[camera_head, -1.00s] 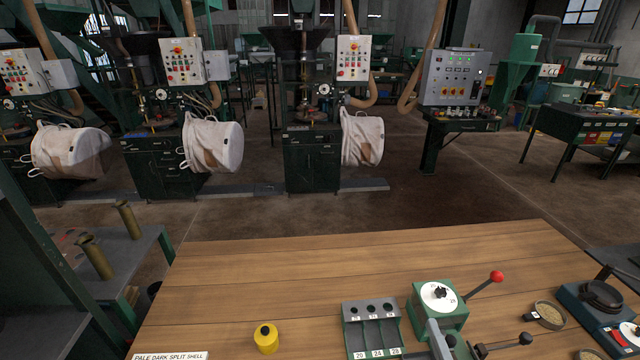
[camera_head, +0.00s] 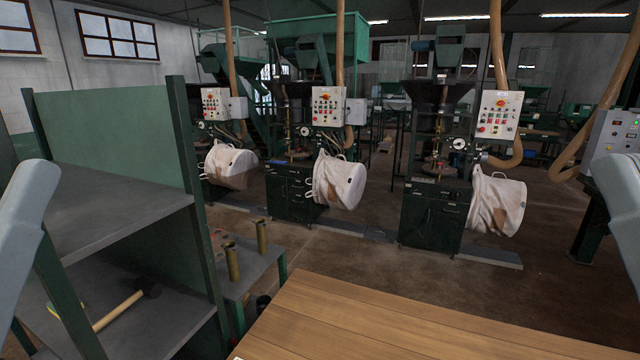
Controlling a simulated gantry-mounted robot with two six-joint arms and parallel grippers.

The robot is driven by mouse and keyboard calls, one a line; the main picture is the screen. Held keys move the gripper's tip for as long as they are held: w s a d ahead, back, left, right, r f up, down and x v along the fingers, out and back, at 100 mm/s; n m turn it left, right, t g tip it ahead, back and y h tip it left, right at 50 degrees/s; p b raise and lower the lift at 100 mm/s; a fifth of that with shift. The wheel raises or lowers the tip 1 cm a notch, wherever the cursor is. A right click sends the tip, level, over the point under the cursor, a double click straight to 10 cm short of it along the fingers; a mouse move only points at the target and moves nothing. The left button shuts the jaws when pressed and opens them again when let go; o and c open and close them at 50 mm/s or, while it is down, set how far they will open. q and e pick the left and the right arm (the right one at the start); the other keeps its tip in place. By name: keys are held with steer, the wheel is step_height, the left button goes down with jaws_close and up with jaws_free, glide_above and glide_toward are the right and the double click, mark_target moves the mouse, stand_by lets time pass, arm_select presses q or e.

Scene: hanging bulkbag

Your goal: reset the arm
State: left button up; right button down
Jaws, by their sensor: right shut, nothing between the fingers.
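My left arm (camera_head: 22,228) shows as a pale grey link at the left edge. My right arm (camera_head: 615,205) shows as a similar grey link at the right edge. No gripper fingers show on either side; both are outside the picture. Neither arm link visibly holds anything. White bulk bags hang at the filling machines: one at the left (camera_head: 230,167), one in the middle (camera_head: 338,182) and one at the right (camera_head: 497,203).
A green and grey shelf (camera_head: 115,215) stands close at the left, with a hammer (camera_head: 118,312) on its lower level. Two brass cylinders (camera_head: 232,262) stand on a low bench beside it. A wooden table (camera_head: 360,318) fills the lower front; its visible part is clear.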

arm_select(q)
step_height(320, 180, up, 30)
steer(key=p, duration=2.5)
steer(key=shift+f+p, duration=0.2)
steer(key=shift+p, duration=0.2)
arm_select(e)
step_height(320, 180, up, 29)
steer(key=shift+r, duration=0.2)
steer(key=shift+w, duration=0.1)
